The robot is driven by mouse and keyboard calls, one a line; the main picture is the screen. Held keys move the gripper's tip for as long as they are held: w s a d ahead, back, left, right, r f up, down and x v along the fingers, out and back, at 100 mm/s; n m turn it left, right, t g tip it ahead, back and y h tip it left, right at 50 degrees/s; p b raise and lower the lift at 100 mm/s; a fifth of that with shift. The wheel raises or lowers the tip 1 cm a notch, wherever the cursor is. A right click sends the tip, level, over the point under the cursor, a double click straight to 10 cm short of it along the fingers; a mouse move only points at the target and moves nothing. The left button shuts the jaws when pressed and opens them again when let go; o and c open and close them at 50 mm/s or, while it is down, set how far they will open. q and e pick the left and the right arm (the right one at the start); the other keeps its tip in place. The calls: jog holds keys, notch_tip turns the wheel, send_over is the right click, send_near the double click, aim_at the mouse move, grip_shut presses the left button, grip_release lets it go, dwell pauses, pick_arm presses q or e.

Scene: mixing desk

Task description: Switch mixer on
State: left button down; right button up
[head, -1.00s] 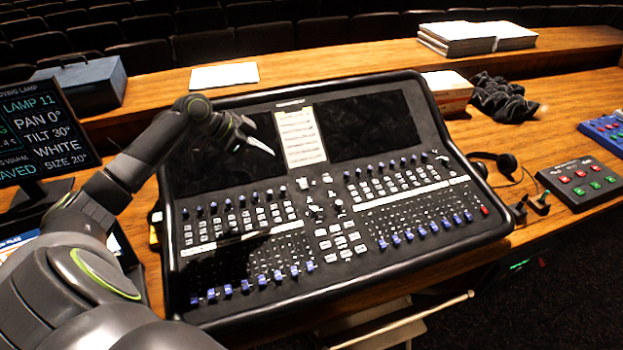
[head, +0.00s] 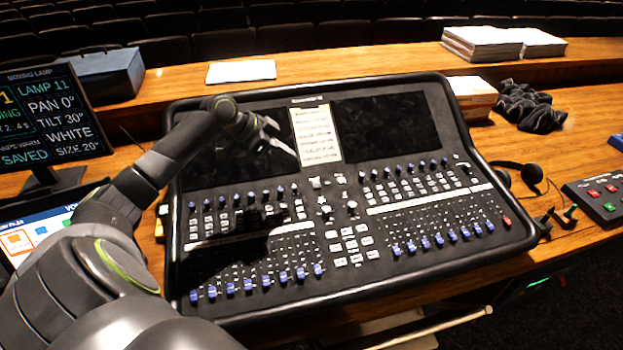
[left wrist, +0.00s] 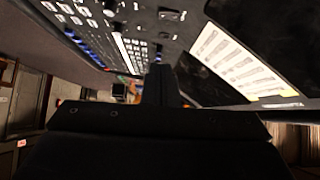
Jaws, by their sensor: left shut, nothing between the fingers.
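The mixer (head: 340,190) is a wide black console with blue fader caps, small knobs and buttons. Its two screens, left (head: 215,160) and right (head: 385,127), are dark. A red button (head: 507,221) sits near its right edge. A pale label sheet (head: 318,135) lies between the screens. My left gripper (head: 290,148) is shut and empty, above the left screen, just left of the sheet. In the left wrist view the dark fingers (left wrist: 160,85) are together, with the label sheet (left wrist: 237,58) beyond them. My right gripper is out of view.
A monitor (head: 50,115) stands left of the mixer. A grey box (head: 95,75), a paper (head: 241,71) and paper stacks (head: 500,42) are on the back ledge. Headphones (head: 530,175) and a button box (head: 600,197) lie right of the mixer.

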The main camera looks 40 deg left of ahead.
pick_arm(q)
jog(key=p, duration=0.3)
send_over(320, 186)
jog(key=s+a, duration=0.2)
notch_tip(320, 186, down, 5)
jog(key=shift+s+d+f, duration=0.1)
jog(key=shift+s+f, duration=0.05)
jog(key=shift+f, duration=0.05)
jog(key=f, duration=0.2)
jog(key=f+p, duration=0.1)
jog(key=shift+w+d+f, duration=0.2)
jog(key=shift+w+f, duration=0.05)
jog(key=shift+s+f, duration=0.1)
jog(key=shift+f, duration=0.65)
jog(key=shift+f+b, duration=0.4)
jog(key=shift+b, duration=0.1)
jog(key=shift+s+r, duration=0.1)
jog(key=shift+r, duration=0.15)
